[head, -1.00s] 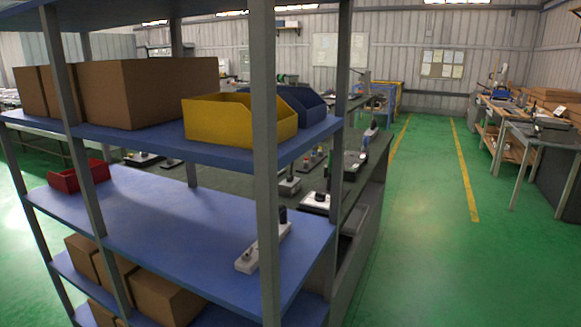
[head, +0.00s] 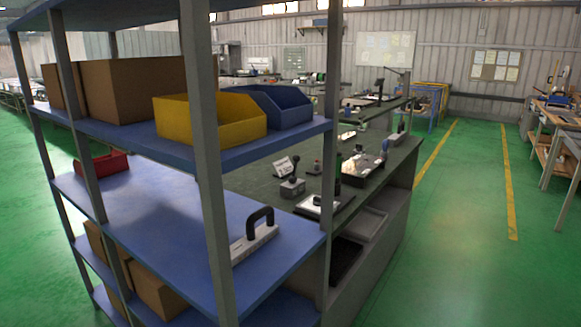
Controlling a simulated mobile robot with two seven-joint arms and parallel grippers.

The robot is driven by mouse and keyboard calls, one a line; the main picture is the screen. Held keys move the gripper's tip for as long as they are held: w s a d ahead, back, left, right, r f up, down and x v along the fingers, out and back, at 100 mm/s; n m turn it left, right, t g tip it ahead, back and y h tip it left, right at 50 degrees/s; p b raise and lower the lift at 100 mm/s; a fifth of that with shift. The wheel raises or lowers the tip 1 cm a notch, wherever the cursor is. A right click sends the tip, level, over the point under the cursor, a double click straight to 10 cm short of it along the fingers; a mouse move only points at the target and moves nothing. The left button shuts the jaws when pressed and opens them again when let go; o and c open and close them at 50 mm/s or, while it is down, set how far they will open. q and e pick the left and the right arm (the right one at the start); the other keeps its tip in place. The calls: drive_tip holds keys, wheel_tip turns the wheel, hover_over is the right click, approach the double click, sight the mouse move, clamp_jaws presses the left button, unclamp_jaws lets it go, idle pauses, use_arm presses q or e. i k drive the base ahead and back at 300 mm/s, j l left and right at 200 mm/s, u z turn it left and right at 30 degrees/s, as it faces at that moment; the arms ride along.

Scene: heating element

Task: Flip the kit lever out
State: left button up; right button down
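No part labelled as the kit lever can be made out for certain. A small grey box with a black-knobbed upright lever (head: 292,186) stands on the dark green workbench (head: 238,178) behind the shelf. A pale flat piece with a black arched handle (head: 262,219) lies on the blue middle shelf (head: 160,205), partly hidden by the front post. Near the bench's right end is a tray with small parts (head: 362,168). Neither of my grippers is in view.
A blue shelf rack with grey posts (head: 208,130) fills the left foreground. It holds cardboard boxes (head: 130,90), a yellow bin (head: 210,118), a blue bin (head: 275,104) and a red bin (head: 102,162). Green floor (head: 460,250) to the right is clear, with yellow lines.

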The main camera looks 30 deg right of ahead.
sight(295, 165)
drive_tip(key=l+u, duration=0.15)
drive_tip(key=l, duration=0.3)
drive_tip(key=k+l+u, duration=0.15)
drive_tip(key=l, duration=0.3)
drive_tip(key=l+u, duration=0.2)
drive_tip(key=l, duration=0.7)
drive_tip(key=l+u, duration=0.15)
drive_tip(key=l, duration=0.8)
drive_tip(key=k+l+u, duration=0.2)
drive_tip(key=l, duration=0.7)
drive_tip(key=i, duration=0.15)
